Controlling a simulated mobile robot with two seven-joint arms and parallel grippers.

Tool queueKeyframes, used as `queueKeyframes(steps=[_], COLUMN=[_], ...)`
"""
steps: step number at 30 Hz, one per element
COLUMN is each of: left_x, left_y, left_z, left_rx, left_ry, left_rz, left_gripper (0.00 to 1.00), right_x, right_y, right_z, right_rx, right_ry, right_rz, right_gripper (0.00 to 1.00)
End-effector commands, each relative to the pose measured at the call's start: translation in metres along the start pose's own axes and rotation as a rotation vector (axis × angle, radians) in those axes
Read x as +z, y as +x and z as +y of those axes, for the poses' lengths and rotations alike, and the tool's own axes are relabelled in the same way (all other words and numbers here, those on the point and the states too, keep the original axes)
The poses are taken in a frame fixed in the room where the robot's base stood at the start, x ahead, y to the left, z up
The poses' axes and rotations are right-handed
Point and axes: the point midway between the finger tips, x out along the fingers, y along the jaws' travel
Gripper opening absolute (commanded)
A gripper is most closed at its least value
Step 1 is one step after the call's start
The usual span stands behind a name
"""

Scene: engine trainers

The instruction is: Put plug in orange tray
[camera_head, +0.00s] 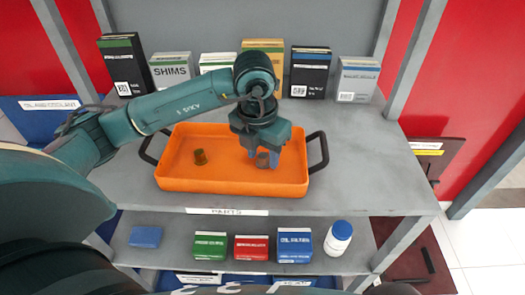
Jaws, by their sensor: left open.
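The orange tray (180,186) sits on the upper grey shelf, with a dark handle at each side. A small brownish-grey piece (262,161), perhaps a plug, shows between or just behind the fingertips. I cannot tell whether it touches them or rests on the tray floor. My right gripper is not in view.
Several boxes line the back of the upper shelf, including a SHIMS box (171,71) and a black box (309,73). The lower shelf holds a green box (210,246), a red box (251,248), a blue box (294,246) and a white bottle (338,239). The upper shelf's right side is clear.

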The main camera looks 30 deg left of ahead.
Motion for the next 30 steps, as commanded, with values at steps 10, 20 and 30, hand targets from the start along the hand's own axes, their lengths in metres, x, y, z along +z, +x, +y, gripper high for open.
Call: queueKeyframes(steps=[10,20,30], left_x=[0.002,0.002,0.001], left_y=[-0.015,-0.086,-0.123], left_z=[0.0,0.0,0.0], left_rx=[-0.001,0.0,0.0], left_ry=[0.0,0.0,0.0], left_rz=[-0.006,-0.007,-0.001], left_gripper=[0.41,0.41,0.41], right_x=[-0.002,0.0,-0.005], right_y=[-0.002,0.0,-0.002], right_z=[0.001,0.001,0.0], right_rx=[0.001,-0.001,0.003], right_ry=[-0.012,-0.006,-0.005], right_rz=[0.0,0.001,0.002], right_gripper=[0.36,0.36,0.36])
